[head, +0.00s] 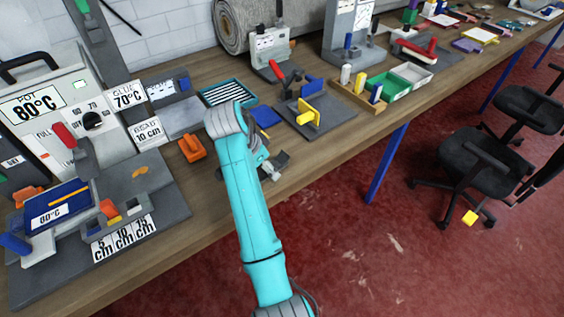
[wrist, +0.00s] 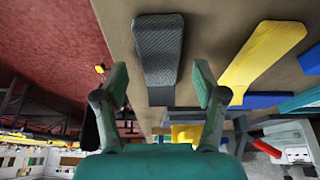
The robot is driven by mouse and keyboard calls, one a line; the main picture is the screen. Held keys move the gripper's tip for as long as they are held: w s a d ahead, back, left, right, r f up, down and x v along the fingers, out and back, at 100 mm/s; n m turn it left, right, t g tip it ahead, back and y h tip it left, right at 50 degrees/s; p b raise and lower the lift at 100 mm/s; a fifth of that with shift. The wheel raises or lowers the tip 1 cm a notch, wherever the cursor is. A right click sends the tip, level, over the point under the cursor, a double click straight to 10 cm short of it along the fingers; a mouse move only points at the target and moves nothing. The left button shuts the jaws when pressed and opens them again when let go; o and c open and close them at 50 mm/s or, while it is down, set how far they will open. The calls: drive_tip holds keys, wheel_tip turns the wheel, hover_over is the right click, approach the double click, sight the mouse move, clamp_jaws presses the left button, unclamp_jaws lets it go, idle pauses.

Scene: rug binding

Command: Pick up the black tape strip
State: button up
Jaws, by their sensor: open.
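The black tape strip (wrist: 158,45) shows in the wrist view as a dark, textured band with a wider end, against the brown bench top (wrist: 215,25) near its edge. My gripper (wrist: 161,76) is open, with one finger to either side of the strip's line in that view. I see no finger touching it, and how far off it is in depth I cannot tell. In the head view my gripper (head: 268,168) is low over the bench's front edge, partly hidden by my arm. I cannot make out the strip surely there.
A yellow strip (wrist: 262,60) lies right of the black one in the wrist view. In the head view, an orange block (head: 192,148) lies left of my arm, and a grey plate with a yellow block (head: 308,112) stands to its right. Red floor lies beyond the bench edge.

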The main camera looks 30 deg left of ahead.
drive_tip(key=shift+f, duration=0.3)
drive_tip(key=shift+w, duration=0.1)
drive_tip(key=c, duration=1)
drive_tip(key=shift+c, duration=0.2)
